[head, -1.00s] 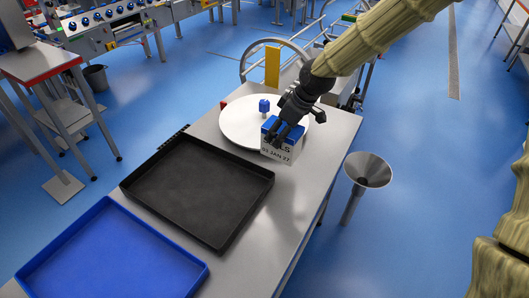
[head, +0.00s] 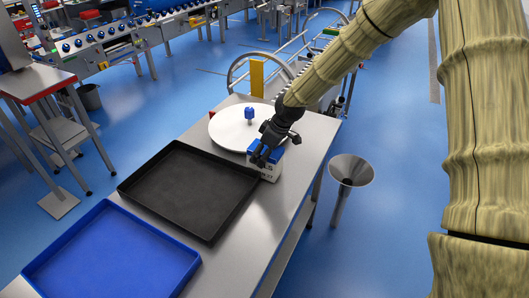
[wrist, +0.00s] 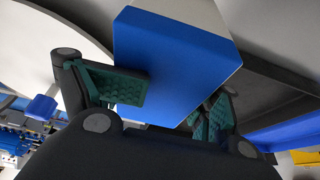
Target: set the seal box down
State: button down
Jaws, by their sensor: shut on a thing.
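The seal box (head: 266,172) is white with a blue top and dark printing on its side. My gripper (head: 265,155) is shut on it from above. In the wrist view the blue face of the box (wrist: 170,55) lies between the green finger pads of my gripper (wrist: 175,103). The box is upright at the near edge of the white round turntable (head: 228,128), close to the right corner of the black tray (head: 190,228). Whether its base touches the steel table (head: 285,205) cannot be told.
A small blue piece (head: 249,114) stands on the turntable. A blue tray (head: 110,255) lies at the near left. A yellow upright plate (head: 257,77) stands behind the turntable. A grey funnel (head: 351,171) stands right of the table. The table's right strip is bare.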

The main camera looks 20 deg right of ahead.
jog(key=c, duration=0.6)
grip_release()
jog(key=shift+w+f, duration=0.1)
jog(key=o, duration=0.6)
jog(key=shift+w+a+f, duration=0.1)
jog(key=shift+w+f, duration=0.45)
jog(key=shift+w, duration=0.1)
jog(key=shift+c, duration=0.2)
jog(key=shift+s+r, duration=0.3)
jog(key=shift+s, duration=0.15)
jog(key=shift+w+f, duration=0.15)
jog(key=shift+w, duration=0.1)
jog(key=shift+r, duration=0.2)
